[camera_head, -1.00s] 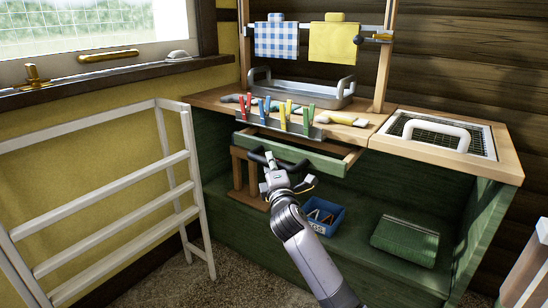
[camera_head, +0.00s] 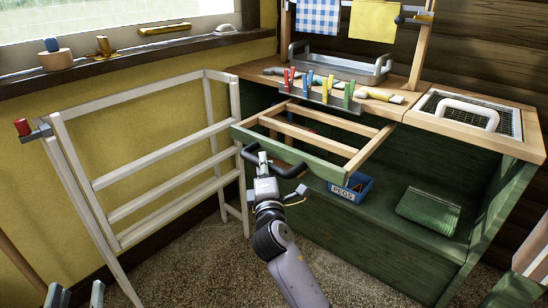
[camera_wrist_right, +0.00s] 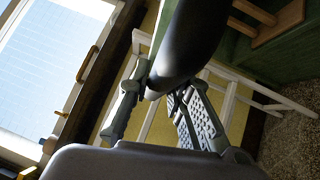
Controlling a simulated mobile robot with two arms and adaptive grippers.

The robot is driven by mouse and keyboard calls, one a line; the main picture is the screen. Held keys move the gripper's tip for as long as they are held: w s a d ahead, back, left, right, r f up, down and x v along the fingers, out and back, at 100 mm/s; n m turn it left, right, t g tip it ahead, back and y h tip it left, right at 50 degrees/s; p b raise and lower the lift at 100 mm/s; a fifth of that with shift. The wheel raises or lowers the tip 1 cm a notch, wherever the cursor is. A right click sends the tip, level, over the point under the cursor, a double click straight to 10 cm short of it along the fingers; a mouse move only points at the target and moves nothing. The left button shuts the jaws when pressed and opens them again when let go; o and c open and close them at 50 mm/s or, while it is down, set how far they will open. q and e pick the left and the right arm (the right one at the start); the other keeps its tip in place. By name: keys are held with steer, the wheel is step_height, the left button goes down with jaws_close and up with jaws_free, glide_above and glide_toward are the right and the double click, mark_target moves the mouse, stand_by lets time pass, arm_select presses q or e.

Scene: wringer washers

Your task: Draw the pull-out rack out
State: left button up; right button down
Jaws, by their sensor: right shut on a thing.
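The pull-out rack (camera_head: 292,153) is a wooden slatted frame with a green front. It stands well out from under the worktop, its slats in plain view in the head view. A black bar handle (camera_head: 288,171) is on its front. My right gripper (camera_head: 262,163) is shut on this handle, on its left part. In the right wrist view, the dark handle (camera_wrist_right: 187,45) passes between the two fingers of the gripper (camera_wrist_right: 160,105). My left gripper (camera_head: 76,295) shows only its fingertips at the bottom left edge of the head view, spread apart and empty.
A white drying rack (camera_head: 150,190) stands left of the pull-out rack, close to its left corner. Clothes pegs (camera_head: 312,84) and a metal tray (camera_head: 340,65) are on the worktop. A blue peg box (camera_head: 347,192) and a green folded cloth (camera_head: 428,210) lie below. Floor in front is clear.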

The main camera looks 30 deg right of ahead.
steer(key=shift+s+a+f, duration=0.1)
steer(key=shift+a, duration=0.2)
steer(key=c, duration=1.4)
jaws_free()
steer(key=shift+c, duration=0.2)
steer(key=v, duration=1.2)
